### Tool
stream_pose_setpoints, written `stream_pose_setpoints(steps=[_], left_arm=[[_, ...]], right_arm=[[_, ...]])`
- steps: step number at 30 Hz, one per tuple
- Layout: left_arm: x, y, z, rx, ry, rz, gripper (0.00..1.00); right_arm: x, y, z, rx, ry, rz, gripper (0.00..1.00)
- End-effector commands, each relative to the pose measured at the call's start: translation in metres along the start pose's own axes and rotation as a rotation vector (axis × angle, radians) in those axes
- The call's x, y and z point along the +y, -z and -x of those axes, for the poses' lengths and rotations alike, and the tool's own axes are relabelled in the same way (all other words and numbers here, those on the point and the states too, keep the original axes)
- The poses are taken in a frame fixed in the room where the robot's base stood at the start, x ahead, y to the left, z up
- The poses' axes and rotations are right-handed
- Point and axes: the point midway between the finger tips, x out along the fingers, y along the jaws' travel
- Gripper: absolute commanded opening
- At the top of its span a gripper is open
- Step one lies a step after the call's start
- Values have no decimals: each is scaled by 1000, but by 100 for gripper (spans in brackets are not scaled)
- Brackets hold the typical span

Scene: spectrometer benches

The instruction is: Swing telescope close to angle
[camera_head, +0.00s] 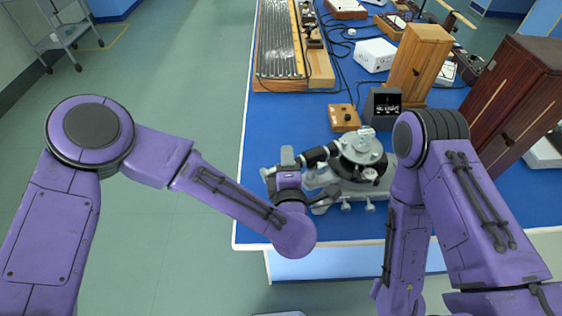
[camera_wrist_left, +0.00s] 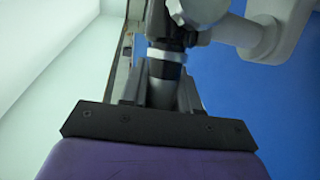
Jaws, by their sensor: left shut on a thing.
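The spectrometer (camera_head: 358,158) stands on the blue bench, with a grey round table and a light grey base. Its telescope, a dark tube (camera_head: 318,155), points left toward the bench's left edge. My left gripper (camera_head: 287,158) is at the outer end of this tube, partly hidden by my own wrist. In the left wrist view, the gripper's fingers (camera_wrist_left: 163,90) are shut on the telescope tube (camera_wrist_left: 167,55), which has a pale ring and dark sections. My right forearm hangs in front of the bench at the right, and its gripper is out of view.
A small wooden box (camera_head: 344,118) and a dark lamp housing (camera_head: 382,106) stand behind the spectrometer. A tall wooden cabinet (camera_head: 419,62) and a dark red cabinet (camera_head: 515,95) stand to the right. The blue bench (camera_head: 275,125) is bare left of the spectrometer.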

Motion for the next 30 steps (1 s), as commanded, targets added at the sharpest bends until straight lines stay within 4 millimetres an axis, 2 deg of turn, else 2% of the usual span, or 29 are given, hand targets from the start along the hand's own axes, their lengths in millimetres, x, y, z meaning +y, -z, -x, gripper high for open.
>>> stream_pose_setpoints(steps=[11,12,14,23,26,30], left_arm=[[2,-4,1,34,-6,4,0],[2,-4,1,34,-6,4,34],[2,-4,1,34,-6,4,52],[2,-4,3,33,-6,4,52],[0,-5,13,29,-6,3,52],[-1,-7,46,26,-8,1,52]], right_arm=[[-1,0,-2,2,1,0,40],[-1,0,-2,2,1,0,40],[-1,0,-2,2,1,0,40],[-1,0,-3,1,1,0,40],[-1,-2,-7,1,1,0,40],[-2,-6,-16,1,1,0,40]])
